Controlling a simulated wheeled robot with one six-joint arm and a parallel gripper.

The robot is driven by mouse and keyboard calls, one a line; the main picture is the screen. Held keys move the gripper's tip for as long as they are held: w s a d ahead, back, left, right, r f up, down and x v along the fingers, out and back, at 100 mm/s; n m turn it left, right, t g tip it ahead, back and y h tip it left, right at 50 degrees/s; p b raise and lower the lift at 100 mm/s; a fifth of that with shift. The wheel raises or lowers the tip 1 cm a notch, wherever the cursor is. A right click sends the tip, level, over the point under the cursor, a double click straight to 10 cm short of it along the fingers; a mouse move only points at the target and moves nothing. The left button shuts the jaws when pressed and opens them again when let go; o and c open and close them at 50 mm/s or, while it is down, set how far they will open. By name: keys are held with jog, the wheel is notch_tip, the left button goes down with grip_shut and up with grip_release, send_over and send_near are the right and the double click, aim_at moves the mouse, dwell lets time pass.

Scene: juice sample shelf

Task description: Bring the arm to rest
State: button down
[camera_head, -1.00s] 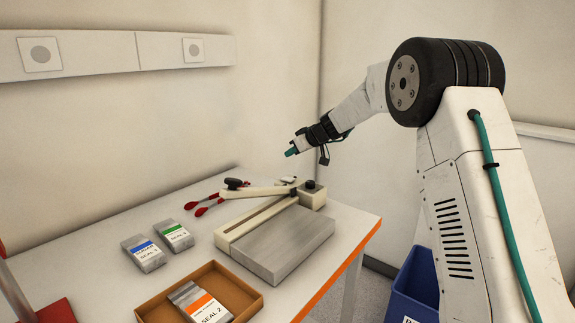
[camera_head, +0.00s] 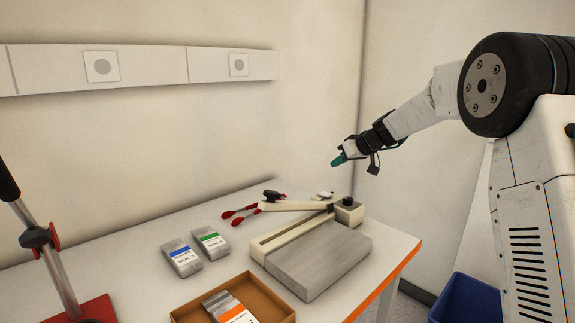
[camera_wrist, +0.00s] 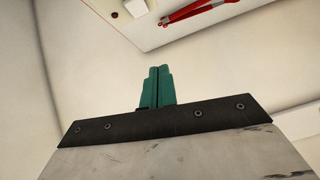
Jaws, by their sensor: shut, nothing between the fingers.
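My gripper (camera_head: 338,160) is at the end of my raised arm, in the air above the far right part of the table. Its green fingers are pressed together and hold nothing; they also show in the wrist view (camera_wrist: 156,86). It touches nothing. Below it in the head view is a bag sealer (camera_head: 318,262) with a grey block and a cream arm.
An orange-labelled pack (camera_head: 230,308) is in a brown tray (camera_head: 278,307). A red-based stand (camera_head: 95,308) is at left, a blue bin (camera_head: 468,300) at right.

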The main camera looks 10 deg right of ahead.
jog(key=s+f+m+g+h, duration=0.1)
jog(key=s+m+g+h, duration=0.1)
jog(key=s, duration=2.6)
jog(key=s+f+m+g+h, duration=0.1)
jog(key=s+m+g+h, duration=0.2)
jog(key=s, duration=2.6)
jog(key=shift+f+m+g+h, duration=0.15)
jog(key=shift+m+g+h, duration=0.15)
jog(key=shift+g+h, duration=0.4)
jog(key=shift+s+d, duration=0.1)
